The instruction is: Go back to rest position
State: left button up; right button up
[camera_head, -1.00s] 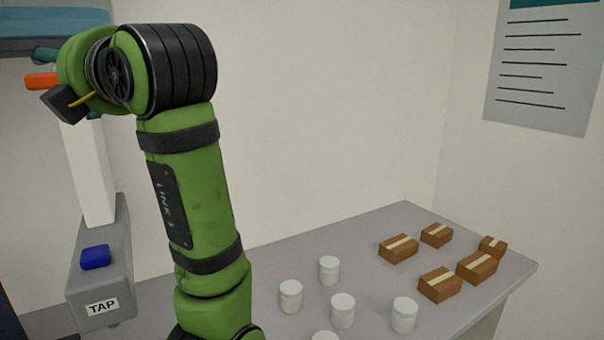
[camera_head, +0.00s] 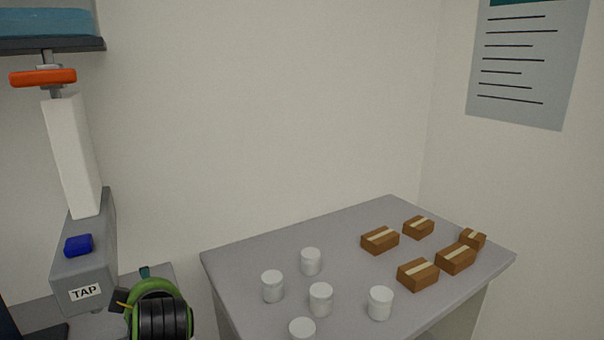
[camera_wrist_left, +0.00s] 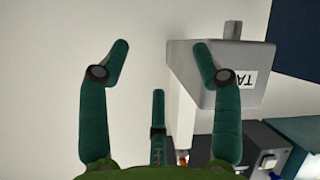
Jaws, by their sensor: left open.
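My left gripper (camera_wrist_left: 162,48) shows in the left wrist view with its teal fingers spread apart and nothing between them. Behind its right finger is the grey tap box (camera_wrist_left: 205,75) with a partly hidden label. In the head view my left arm shows only as a green and black wrist part at the lower left, beside the tap box (camera_head: 85,262). A teal tip sticks up there; the rest of the gripper is hidden. My right gripper is in neither view.
The tap box carries a blue button (camera_head: 78,245) and a white column (camera_head: 72,155). An orange handle (camera_head: 42,77) sits above. The grey table (camera_head: 345,228) at right holds several white jars (camera_head: 320,299) and brown boxes (camera_head: 417,274). Space above the table is free.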

pick_arm(q)
jog(key=s+f+m+h, duration=0.1)
jog(key=s+f+m, duration=0.1)
jog(key=f, duration=0.3)
jog(key=s+d+f+m+g+h, duration=0.1)
jog(key=s+f+m, duration=0.1)
jog(key=s+f, duration=0.2)
jog(key=s+d+f+m+g+h, duration=0.1)
jog(key=s+f+m, duration=0.2)
jog(key=f, duration=0.4)
jog(key=shift+s+d+f, duration=0.2)
jog(key=shift+s+f, duration=0.05)
jog(key=shift+s, duration=0.05)
jog(key=s+d+f+m+g+h, duration=0.25)
jog(key=s+f+m, duration=0.2)
jog(key=s, duration=0.55)
jog(key=s+d+f+m+g+h, duration=0.25)
jog(key=s+f, duration=0.35)
jog(key=s, duration=0.3)
notch_tip(320, 180, down, 23)
jog(key=s+m+g+b, duration=0.1)
jog(key=s, duration=0.1)
jog(key=s+a+f+g, duration=0.1)
jog(key=s+a+f, duration=0.1)
jog(key=s+f, duration=1.4)
jog(key=shift+f+y+b, duration=0.15)
jog(key=shift+y+b, duration=0.25)
pick_arm(e)
jog(key=shift+s+f, duration=0.3)
jog(key=shift+f, duration=0.6)
